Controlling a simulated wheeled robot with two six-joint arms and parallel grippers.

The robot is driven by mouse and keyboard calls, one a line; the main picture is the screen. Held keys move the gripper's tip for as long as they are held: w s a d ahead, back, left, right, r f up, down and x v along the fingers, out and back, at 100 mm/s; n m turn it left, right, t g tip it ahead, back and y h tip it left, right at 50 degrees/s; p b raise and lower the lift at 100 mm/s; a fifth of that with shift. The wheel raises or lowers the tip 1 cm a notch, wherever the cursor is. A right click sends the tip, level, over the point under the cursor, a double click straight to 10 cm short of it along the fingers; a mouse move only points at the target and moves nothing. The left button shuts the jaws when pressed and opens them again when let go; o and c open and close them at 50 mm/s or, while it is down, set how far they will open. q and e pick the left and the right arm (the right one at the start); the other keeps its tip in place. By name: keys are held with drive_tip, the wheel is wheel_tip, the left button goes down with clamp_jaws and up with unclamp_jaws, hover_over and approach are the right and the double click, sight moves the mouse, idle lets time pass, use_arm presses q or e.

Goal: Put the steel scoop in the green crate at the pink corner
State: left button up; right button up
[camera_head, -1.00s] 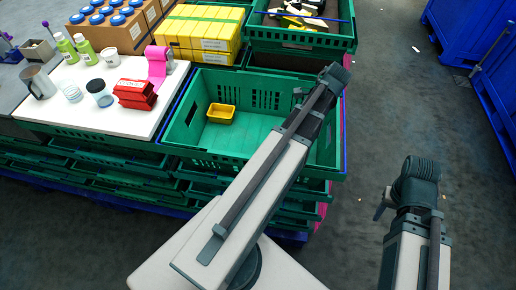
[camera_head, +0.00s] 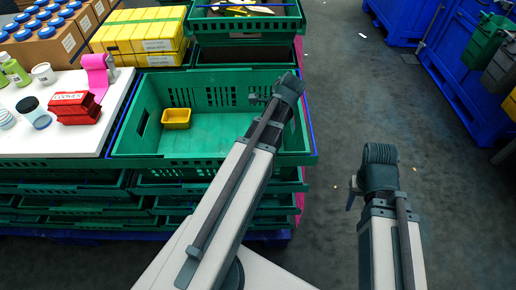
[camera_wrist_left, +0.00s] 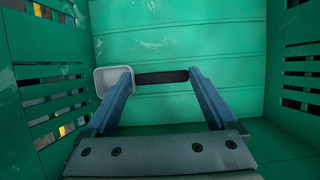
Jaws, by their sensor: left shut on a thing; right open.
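The steel scoop shows in the left wrist view, with a pale grey bowl (camera_wrist_left: 103,84) at the left and a dark handle (camera_wrist_left: 165,77) running between the fingers. My left gripper (camera_wrist_left: 162,84) is shut on the scoop, facing the green floor and slotted walls of a crate. In the head view my left arm reaches over the right part of the green crate (camera_head: 135,140); its gripper (camera_head: 256,98) is small and partly hidden, and I cannot make out the scoop there. Pink strips (camera_head: 300,190) mark the stack's right side. My right gripper (camera_head: 352,188) is open and empty, right of the crates.
A yellow tub (camera_head: 176,118) sits in the crate's left half. A white board (camera_head: 100,130) with red boxes (camera_head: 76,108) and a pink roll (camera_head: 95,75) lies to the left. Another green crate (camera_head: 245,25) stands behind. Blue bins (camera_head: 450,80) stand at the right beyond open floor.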

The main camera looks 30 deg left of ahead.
use_arm(q)
drive_tip(key=shift+f, duration=0.55)
use_arm(e)
drive_tip(key=shift+f, duration=0.5)
use_arm(q)
wheel_tip(320, 180, down, 4)
drive_tip(key=b, duration=0.3)
drive_tip(key=shift+r+b, duration=0.25)
drive_tip(key=shift+b, duration=0.1)
use_arm(e)
wheel_tip(320, 180, down, 4)
drive_tip(key=shift+r, duration=0.25)
use_arm(q)
drive_tip(key=shift+f, duration=0.15)
drive_tip(key=o, duration=1.2)
use_arm(e)
drive_tip(key=shift+f, duration=0.1)
use_arm(q)
drive_tip(key=shift+r, duration=0.2)
drive_tip(key=shift+p+v, duration=5.55)
drive_tip(key=shift+v, duration=0.45)
use_arm(e)
wheel_tip(320, 180, up, 11)
